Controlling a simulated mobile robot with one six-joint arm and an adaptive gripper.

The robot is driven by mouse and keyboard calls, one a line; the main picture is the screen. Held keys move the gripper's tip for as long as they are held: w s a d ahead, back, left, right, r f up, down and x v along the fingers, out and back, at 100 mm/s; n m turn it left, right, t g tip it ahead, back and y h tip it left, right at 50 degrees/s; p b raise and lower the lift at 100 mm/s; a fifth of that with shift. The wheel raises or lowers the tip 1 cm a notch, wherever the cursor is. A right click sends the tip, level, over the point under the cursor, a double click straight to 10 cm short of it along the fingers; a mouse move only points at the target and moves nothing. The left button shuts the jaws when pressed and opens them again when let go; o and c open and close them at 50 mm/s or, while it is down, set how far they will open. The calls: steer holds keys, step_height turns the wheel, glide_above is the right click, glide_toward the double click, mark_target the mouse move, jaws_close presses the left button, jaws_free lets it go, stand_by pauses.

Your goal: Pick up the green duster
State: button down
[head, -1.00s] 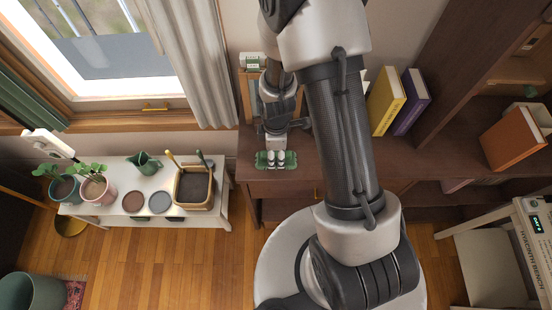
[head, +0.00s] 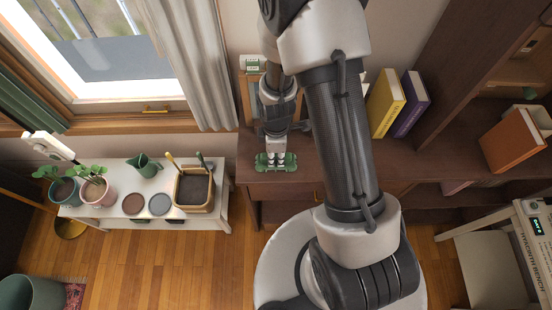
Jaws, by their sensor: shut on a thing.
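The green duster (head: 291,163) is at the front edge of the dark wooden cabinet top, below the end of my arm in the head view. My gripper (head: 276,160) points down over it with its pale fingers shut on its middle. Green parts of the duster show on both sides of the fingers; its middle is hidden by them. I cannot tell whether it touches the cabinet top or hangs just above it.
The cabinet top (head: 328,168) carries a yellow book (head: 386,104) and a purple book (head: 411,104) on the right. A picture frame stands behind my wrist. A white bench (head: 140,184) at left holds plants, a green jug (head: 146,165) and a wooden planter (head: 194,188).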

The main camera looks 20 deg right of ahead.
mark_target(276, 156)
step_height(276, 156, up, 20)
steer(key=p, duration=0.6)
steer(key=c, duration=2)
jaws_free()
steer(key=c, duration=2.8)
jaws_free()
